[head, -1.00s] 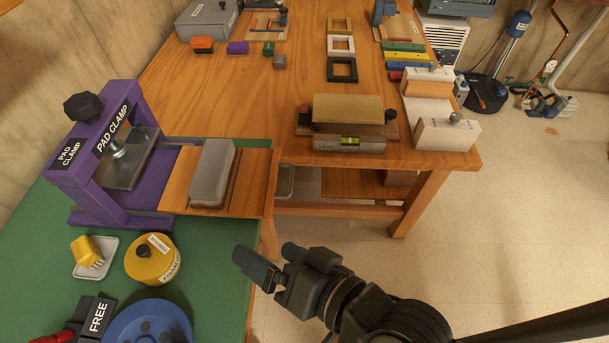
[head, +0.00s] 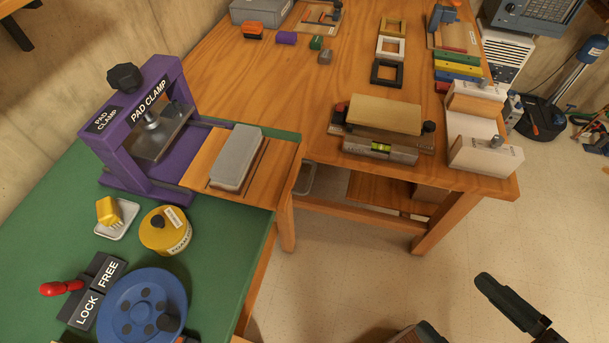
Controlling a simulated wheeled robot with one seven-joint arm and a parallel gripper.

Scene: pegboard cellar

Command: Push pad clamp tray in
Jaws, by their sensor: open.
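The purple pad clamp (head: 123,150) stands on the green bench top at the left, its black knob and metal press plate above the opening. Its wooden tray (head: 279,167) sticks out to the right, towards the bench's right edge. A grey block-shaped pad (head: 237,158) lies on the tray. My gripper (head: 457,308) is at the bottom right, partly cut off by the frame edge. It is open and empty, over the floor, well apart from the tray.
A wooden bench (head: 345,75) with tools stands behind.

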